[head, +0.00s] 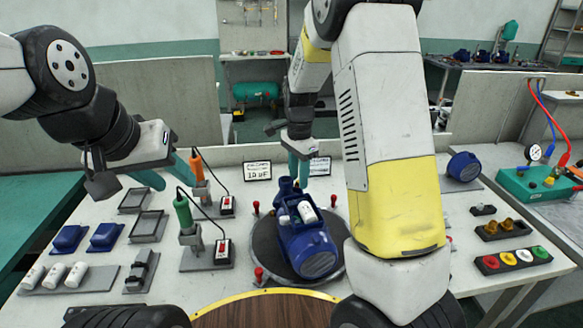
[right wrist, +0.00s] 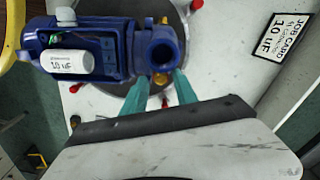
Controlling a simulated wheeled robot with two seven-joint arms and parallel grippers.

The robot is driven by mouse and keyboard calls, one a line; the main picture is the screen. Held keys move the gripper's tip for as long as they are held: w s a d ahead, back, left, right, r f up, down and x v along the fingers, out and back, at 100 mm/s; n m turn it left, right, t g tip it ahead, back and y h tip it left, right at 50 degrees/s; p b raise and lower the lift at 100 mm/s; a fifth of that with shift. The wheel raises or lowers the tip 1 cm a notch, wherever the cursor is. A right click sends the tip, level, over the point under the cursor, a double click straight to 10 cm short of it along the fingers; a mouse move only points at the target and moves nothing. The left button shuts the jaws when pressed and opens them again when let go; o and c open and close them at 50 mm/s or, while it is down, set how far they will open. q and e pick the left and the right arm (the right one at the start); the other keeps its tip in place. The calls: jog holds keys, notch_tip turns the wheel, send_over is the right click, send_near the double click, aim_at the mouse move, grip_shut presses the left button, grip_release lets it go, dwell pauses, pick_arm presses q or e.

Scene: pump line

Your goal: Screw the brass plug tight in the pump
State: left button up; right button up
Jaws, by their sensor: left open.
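The blue pump (head: 312,247) sits on a dark round plate (head: 262,262) in the middle of the table, with a white capacitor (head: 308,213) in its open top box. It also shows in the right wrist view (right wrist: 115,50). The brass plug (right wrist: 160,78) shows beside the pump's round port, between my right gripper's teal fingertips. My right gripper (head: 298,180) is over the pump's far end; its fingers stand apart on both sides of the plug, and contact is unclear. My left gripper (head: 172,176) is open and empty, above the table left of the pump.
Orange (head: 198,168) and green (head: 183,212) tools stand left of the pump. Blue covers (head: 106,237) and white capacitors (head: 55,276) lie at far left. A brass fittings tray (head: 498,229) and coloured caps tray (head: 514,260) are at right. My right arm hides table behind it.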

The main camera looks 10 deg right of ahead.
jog(key=n, duration=0.3)
dwell(0.4)
jog(key=shift+a, duration=0.1)
jog(key=shift+s, duration=0.1)
grip_shut()
jog(key=shift+f+m, duration=0.1)
jog(key=shift+m, duration=1.4)
jog(key=m, duration=0.3)
